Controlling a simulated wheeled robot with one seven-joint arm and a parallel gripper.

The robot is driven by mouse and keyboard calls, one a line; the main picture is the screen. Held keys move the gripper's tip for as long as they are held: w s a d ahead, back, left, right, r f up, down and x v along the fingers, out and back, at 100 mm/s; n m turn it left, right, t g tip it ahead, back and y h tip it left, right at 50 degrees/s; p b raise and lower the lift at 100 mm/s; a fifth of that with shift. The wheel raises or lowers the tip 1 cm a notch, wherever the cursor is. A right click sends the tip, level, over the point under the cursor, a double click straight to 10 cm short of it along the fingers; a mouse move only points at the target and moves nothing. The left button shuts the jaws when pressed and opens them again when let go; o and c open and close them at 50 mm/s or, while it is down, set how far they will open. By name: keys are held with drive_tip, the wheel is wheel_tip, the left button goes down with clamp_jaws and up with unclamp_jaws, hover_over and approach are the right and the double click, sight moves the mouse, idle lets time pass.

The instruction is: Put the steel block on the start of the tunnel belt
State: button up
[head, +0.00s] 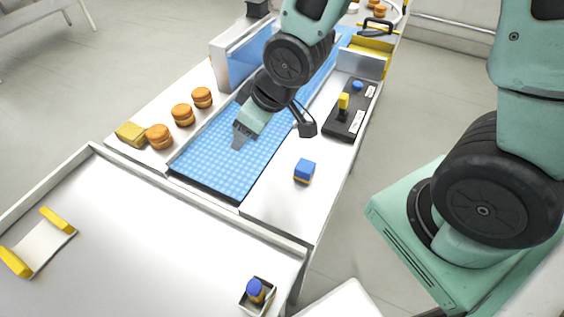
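The tunnel belt (215,172) is a blue, dotted strip in a long white table. Its near end lies at the lower left, and it runs away to the upper right past a white and blue upright housing (240,55). My gripper (239,140) points down over the near half of the belt. Small grey parts show at its tip, and I cannot tell whether they are only fingers or also a grey block between them. I see no separate steel block elsewhere. The gap between tip and belt cannot be judged.
Round orange-brown items (182,114) and a yellow block (131,134) line the belt's left side. On the right are a blue and yellow block (305,171) and a black control panel (350,108) with a yellow lever. A blue-topped piece (255,290) stands in a small tray in front.

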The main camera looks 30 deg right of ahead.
drive_tip(key=s+a+r+g+h, duration=0.1)
drive_tip(key=s+r+g, duration=0.1)
drive_tip(key=s, duration=0.6)
drive_tip(key=s+a+r+g+h, duration=0.1)
drive_tip(key=s+r+g, duration=0.1)
drive_tip(key=s+r, duration=0.3)
drive_tip(key=s, duration=0.3)
drive_tip(key=shift+s+r+g, duration=0.2)
drive_tip(key=shift+s+g, duration=0.1)
drive_tip(key=shift+s, duration=0.1)
